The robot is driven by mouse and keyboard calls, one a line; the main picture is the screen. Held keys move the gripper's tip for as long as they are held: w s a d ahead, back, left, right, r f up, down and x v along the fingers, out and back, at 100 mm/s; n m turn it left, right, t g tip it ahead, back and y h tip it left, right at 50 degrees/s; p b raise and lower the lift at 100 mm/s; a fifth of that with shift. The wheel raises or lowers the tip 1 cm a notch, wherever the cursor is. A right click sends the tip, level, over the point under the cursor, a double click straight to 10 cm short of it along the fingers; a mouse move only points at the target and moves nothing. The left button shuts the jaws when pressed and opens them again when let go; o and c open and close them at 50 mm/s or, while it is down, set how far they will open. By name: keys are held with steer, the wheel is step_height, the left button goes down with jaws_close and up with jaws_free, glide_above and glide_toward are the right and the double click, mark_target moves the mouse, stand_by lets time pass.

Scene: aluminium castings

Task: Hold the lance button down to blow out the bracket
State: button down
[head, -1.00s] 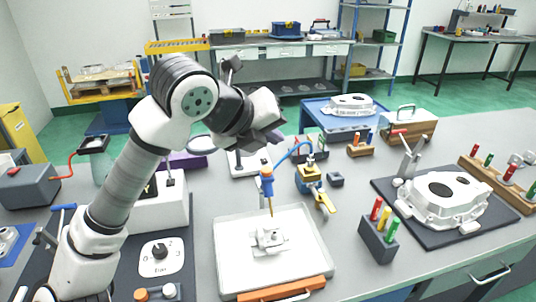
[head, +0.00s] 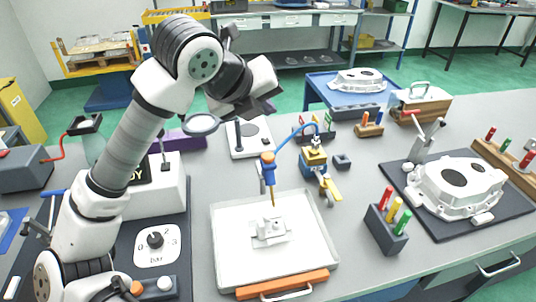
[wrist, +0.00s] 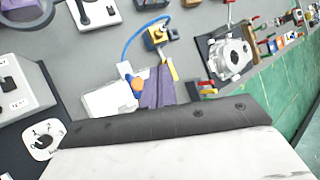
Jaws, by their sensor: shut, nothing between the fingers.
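The lance (head: 268,172) stands upright, a blue body with an orange top and a thin nozzle pointing down at the bracket. It also shows in the wrist view (wrist: 138,86), beside my fingers. The bracket (head: 270,231) is a small pale casting lying in a shallow white tray (head: 225,270) with an orange front handle. My gripper (head: 263,103) is shut and empty. It is raised above and behind the lance, apart from it in the head view. In the wrist view my shut fingers (wrist: 158,88) cover part of the tray and hide the bracket.
A dial box (head: 155,240) marked bar stands left of the tray. A blue hose runs from the lance to a yellow-and-blue fitting (head: 314,160). A rack of coloured pegs (head: 386,230) and a large casting (head: 455,187) on a dark mat are at right.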

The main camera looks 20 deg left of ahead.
steer(key=b, duration=0.5)
glide_above(265, 158)
step_height(265, 158, down, 8)
steer(key=shift+r, duration=0.15)
steer(key=shift+f+b, duration=0.35)
steer(key=shift+b, duration=0.05)
steer(key=shift+f+b, duration=0.2)
steer(key=shift+b, duration=0.1)
stand_by(1.1)
steer(key=shift+f+b, duration=0.25)
steer(key=shift+b, duration=0.2)
steer(key=shift+f+b, duration=0.55)
steer(key=shift+b, duration=0.1)
stand_by(0.8)
steer(key=shift+r, duration=0.1)
stand_by(1.6)
steer(key=shift+r+p, duration=0.45)
steer(key=shift+r, duration=0.45)
steer(key=shift+r+p, duration=1.25)
steer(key=shift+r, duration=1.3)
